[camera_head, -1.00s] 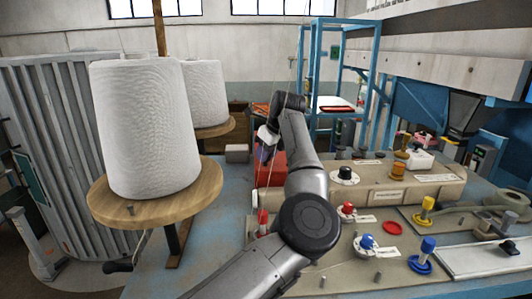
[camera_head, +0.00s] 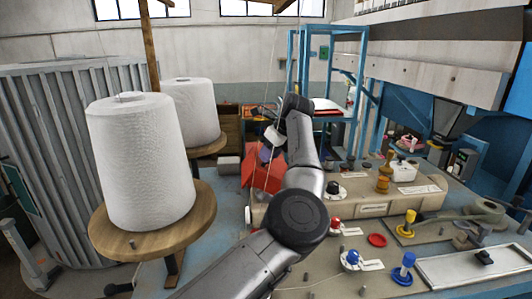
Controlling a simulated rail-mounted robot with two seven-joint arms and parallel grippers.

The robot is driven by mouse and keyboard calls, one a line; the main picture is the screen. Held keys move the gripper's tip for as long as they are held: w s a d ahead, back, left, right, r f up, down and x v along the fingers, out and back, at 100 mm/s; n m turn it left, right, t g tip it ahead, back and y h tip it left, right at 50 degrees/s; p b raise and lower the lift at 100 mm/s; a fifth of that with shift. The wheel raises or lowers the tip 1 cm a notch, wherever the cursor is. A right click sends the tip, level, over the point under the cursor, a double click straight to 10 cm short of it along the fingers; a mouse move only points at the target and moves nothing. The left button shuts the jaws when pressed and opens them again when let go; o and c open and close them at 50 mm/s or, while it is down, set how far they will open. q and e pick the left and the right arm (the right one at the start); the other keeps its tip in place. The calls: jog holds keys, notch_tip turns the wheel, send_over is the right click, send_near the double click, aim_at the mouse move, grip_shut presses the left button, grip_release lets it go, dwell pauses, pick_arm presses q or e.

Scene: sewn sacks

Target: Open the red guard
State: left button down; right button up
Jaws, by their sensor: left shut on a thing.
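The red guard (camera_head: 262,179) stands at the back left end of the beige control box. It looks tilted, with slanting edges. My left arm comes in from the bottom and bends over the bench. My left gripper (camera_head: 268,150) is at the guard's upper edge and is shut on it; the fingertips are small and partly hidden by the arm. What lies under or behind the guard cannot be seen. My right gripper is not in view.
A large white thread cone (camera_head: 140,165) stands on a round wooden disc (camera_head: 150,240) at left, with another cone (camera_head: 190,112) behind. The beige control box (camera_head: 375,200) carries a black knob (camera_head: 333,189) and an orange knob (camera_head: 382,185). Red, blue and yellow controls sit in front.

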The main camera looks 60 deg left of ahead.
pick_arm(q)
jog(key=shift+w+d+f, duration=0.3)
jog(key=shift+w+f, duration=0.2)
jog(key=shift+w, duration=0.1)
jog(key=c, duration=1.2)
grip_release()
jog(key=shift+o, duration=0.7)
jog(key=shift+w+r, duration=0.1)
jog(key=shift+w, duration=0.05)
jog(key=shift+o, duration=1.2)
jog(key=shift+d, duration=0.2)
